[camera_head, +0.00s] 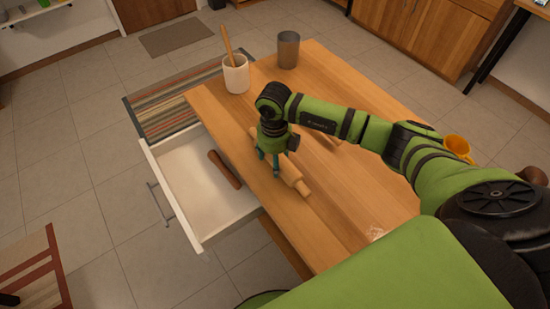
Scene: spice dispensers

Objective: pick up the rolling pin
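A light wooden rolling pin (291,176) lies on the wooden table near its left edge, with one handle toward the front. My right gripper (269,165) points down at the far part of the pin, and its teal fingertips are at or just beside it. My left gripper is not in view.
An open white drawer (187,193) at the table's left holds a dark brown stick-like object (224,169). A white crock (236,77) with a wooden utensil (227,42) and a grey metal cup (288,50) stand at the far end. An orange cup (457,146) is at right. The front tabletop is mostly clear.

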